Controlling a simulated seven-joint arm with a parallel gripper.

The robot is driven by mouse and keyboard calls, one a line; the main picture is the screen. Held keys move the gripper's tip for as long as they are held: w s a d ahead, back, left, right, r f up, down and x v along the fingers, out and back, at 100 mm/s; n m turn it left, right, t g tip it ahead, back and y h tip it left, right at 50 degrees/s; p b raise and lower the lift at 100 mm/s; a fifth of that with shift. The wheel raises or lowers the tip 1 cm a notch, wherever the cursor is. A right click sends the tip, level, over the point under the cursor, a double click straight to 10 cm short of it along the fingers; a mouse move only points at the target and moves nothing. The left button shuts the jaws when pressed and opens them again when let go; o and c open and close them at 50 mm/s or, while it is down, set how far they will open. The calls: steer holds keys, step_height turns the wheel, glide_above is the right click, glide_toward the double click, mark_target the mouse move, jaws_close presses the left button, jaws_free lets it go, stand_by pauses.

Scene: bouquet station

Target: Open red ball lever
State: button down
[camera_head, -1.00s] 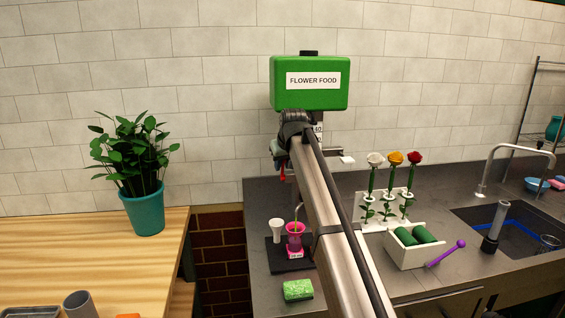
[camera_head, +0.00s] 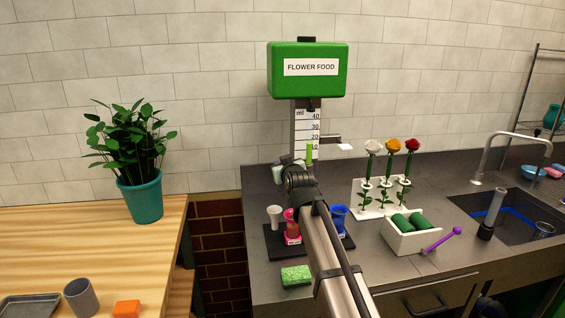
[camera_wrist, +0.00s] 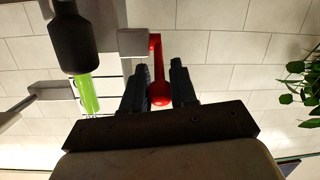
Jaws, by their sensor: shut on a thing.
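The red ball lever (camera_wrist: 159,73) shows in the wrist view, its arm running from a pale block (camera_wrist: 133,42) to a round red ball. The ball sits between the two dark fingers of my gripper (camera_wrist: 158,88), which is shut on it. In the head view my gripper (camera_head: 286,163) is below the green flower food dispenser (camera_head: 308,88), mostly hidden by my wrist; the lever is hidden there. A bright green column (camera_head: 309,153) shows beside the ml scale (camera_head: 306,122).
Small coloured vases (camera_head: 338,218) stand on a black mat (camera_head: 275,245) below my gripper. A green sponge (camera_head: 296,276) lies in front. A rose rack (camera_head: 362,195) and a white box with green rolls (camera_head: 398,243) are to the right. A potted plant (camera_head: 139,198) stands left.

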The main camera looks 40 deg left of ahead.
steer(key=shift+d+f+t+y, duration=0.15)
steer(key=shift+f+t+y, duration=0.15)
steer(key=shift+f, duration=0.05)
stand_by(0.3)
steer(key=c, duration=1)
jaws_free()
steer(key=shift+s+r, duration=0.1)
steer(key=v, duration=1.3)
steer(key=shift+s+d, duration=0.2)
steer(key=shift+d, duration=0.05)
